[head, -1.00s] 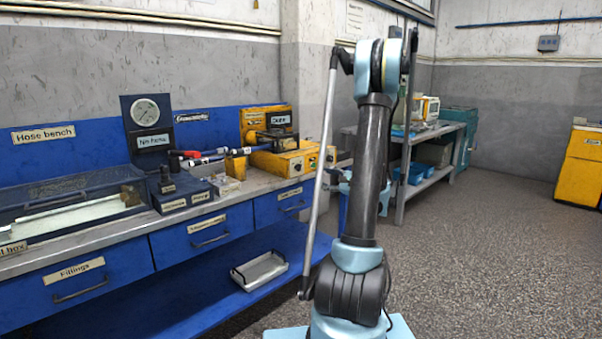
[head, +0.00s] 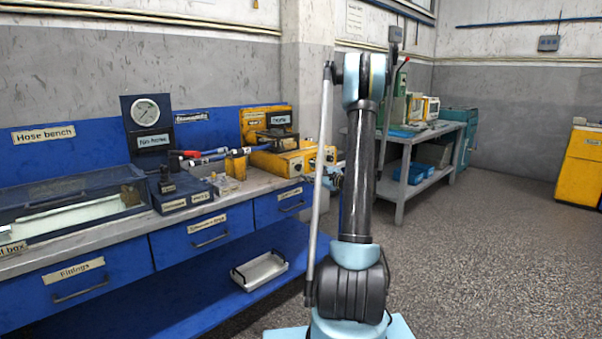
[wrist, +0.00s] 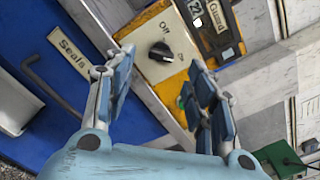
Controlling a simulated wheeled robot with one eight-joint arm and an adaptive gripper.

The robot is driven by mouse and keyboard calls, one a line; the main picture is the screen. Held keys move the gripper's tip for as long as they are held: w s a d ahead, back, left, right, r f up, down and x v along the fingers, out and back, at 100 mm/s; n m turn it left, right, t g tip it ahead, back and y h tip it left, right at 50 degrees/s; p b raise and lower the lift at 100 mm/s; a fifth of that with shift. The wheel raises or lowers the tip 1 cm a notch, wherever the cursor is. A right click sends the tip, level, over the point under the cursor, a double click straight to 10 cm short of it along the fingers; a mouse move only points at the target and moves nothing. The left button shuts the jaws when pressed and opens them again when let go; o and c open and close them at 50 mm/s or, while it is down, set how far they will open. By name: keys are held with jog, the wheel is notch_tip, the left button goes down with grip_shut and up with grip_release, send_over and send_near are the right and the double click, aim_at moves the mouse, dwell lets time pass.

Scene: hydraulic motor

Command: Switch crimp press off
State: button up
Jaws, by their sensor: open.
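The crimp press is the yellow machine (head: 272,160) at the right end of the hose bench in the head view. In the wrist view its pale panel (wrist: 146,70) carries a black rotary knob (wrist: 160,52) with an "Off" mark beside it. I cannot tell for sure which mark the knob points to. My gripper (wrist: 162,62) is open, with its blue fingers on either side of the knob in the picture. It looks empty, and I see no contact with the knob. In the head view my arm hides most of the gripper.
A "Guard" label with a counter (wrist: 217,30) is beside the knob panel. A drawer labelled Seals (wrist: 69,50) is at left. Hoses (head: 205,155) and a gauge (head: 146,112) are on the bench. A grey table (head: 425,137) stands behind my arm.

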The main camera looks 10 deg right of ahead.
aim_at(301, 168)
jog(key=shift+x, duration=3.1)
jog(key=c, duration=1.1)
jog(key=shift+o, duration=0.2)
jog(key=shift+s+a, duration=0.1)
jog(key=shift+a, duration=0.05)
